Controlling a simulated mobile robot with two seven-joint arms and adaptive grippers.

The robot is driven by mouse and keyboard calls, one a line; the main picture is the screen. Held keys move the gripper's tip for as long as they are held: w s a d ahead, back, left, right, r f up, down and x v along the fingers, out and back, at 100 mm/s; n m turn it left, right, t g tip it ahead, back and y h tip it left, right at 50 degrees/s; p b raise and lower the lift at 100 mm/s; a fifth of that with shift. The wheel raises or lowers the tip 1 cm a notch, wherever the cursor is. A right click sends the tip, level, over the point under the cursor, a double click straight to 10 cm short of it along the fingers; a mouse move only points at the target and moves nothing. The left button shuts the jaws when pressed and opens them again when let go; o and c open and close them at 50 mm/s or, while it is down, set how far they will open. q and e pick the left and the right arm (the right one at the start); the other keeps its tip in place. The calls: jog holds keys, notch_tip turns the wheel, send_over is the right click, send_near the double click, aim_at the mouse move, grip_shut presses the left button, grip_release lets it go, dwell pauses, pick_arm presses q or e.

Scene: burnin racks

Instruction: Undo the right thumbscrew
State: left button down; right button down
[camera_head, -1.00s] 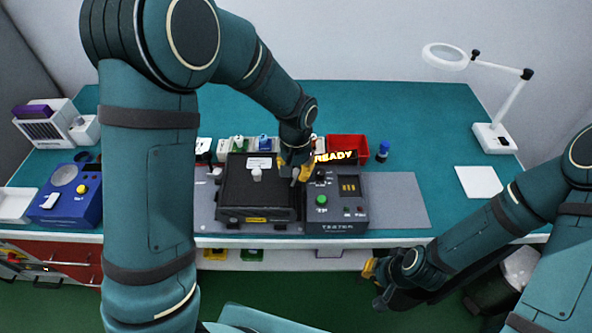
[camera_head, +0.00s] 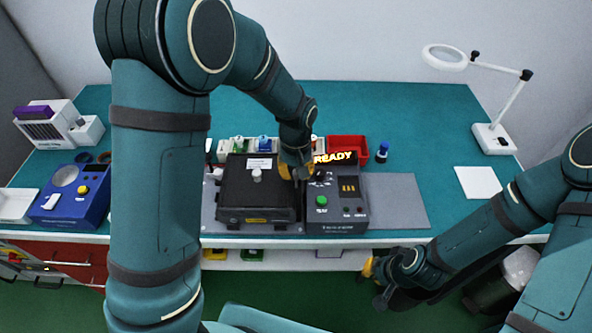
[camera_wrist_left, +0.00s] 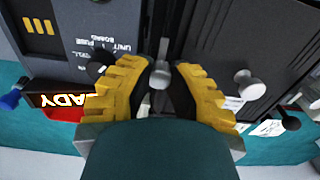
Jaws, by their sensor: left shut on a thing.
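A black box unit (camera_head: 257,190) with a white label stands on the grey mat, left of the tester (camera_head: 336,212). My left gripper (camera_head: 296,172) is at the box's right edge, beside the tester. In the left wrist view its yellow fingers (camera_wrist_left: 162,88) are on either side of the grey right thumbscrew (camera_wrist_left: 160,73), shut on it. The thumbscrew is hidden by the gripper in the head view. Another light knob (camera_head: 257,175) stands on the box; it also shows in the left wrist view (camera_wrist_left: 247,84). My right gripper (camera_head: 370,270) is in front of the bench; its opening is unclear.
The lit READY sign (camera_head: 335,157) and a red bin (camera_head: 348,147) are behind the tester. A blue-capped bottle (camera_head: 382,152) stands to their right. A blue device (camera_head: 70,200) is at the left. A magnifier lamp (camera_head: 495,138) stands at the right. The mat's right part is bare.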

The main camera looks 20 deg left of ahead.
pick_arm(q)
jog(key=c, duration=0.8)
grip_release()
jog(key=shift+c, duration=0.2)
jog(key=shift+r, duration=0.1)
notch_tip(320, 180, up, 12)
